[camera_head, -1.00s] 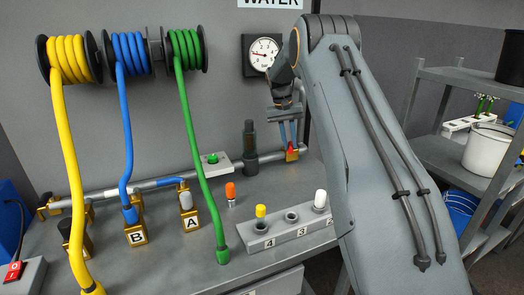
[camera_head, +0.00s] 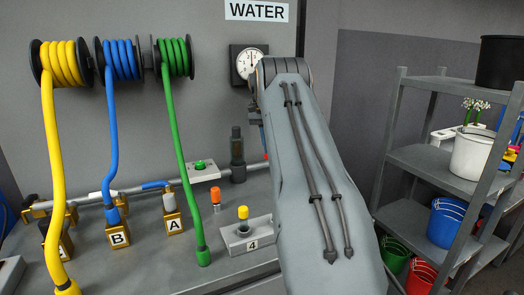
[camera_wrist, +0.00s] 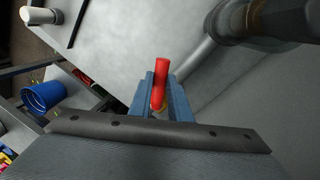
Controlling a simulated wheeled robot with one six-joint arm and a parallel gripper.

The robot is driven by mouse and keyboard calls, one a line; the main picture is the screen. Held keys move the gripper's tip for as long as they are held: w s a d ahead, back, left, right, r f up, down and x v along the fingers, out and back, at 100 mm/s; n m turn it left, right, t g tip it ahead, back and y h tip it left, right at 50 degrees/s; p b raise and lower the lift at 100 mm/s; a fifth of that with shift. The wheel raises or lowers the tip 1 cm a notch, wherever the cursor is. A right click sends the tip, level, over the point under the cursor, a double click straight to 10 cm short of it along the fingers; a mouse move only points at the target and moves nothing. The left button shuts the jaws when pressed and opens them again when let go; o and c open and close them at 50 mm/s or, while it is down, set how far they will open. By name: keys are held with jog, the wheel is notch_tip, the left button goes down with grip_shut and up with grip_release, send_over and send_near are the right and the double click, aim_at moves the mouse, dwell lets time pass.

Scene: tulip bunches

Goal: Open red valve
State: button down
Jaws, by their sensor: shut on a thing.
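The red valve handle (camera_wrist: 159,84) stands between the two blue fingers of my gripper (camera_wrist: 160,98) in the wrist view. The fingers are shut on it. A brass fitting shows just below the handle. In the head view my arm covers the gripper and almost all of the valve, leaving only a sliver of blue finger beside the arm. The pressure gauge (camera_head: 240,65) on the wall is partly covered by my arm, and its needle looks nearly upright.
Yellow (camera_head: 52,170), blue (camera_head: 112,140) and green (camera_head: 181,160) hoses hang from wall reels at left. A dark upright cylinder (camera_head: 237,150) stands on the pipe close to my arm. A shelf (camera_head: 410,160) with buckets is at right.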

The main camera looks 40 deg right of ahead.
dwell(0.3)
jog(key=c, duration=1.6)
grip_release()
jog(key=shift+c, duration=0.2)
notch_tip(320, 180, up, 10)
jog(key=b, duration=0.2)
jog(key=shift+c, duration=0.5)
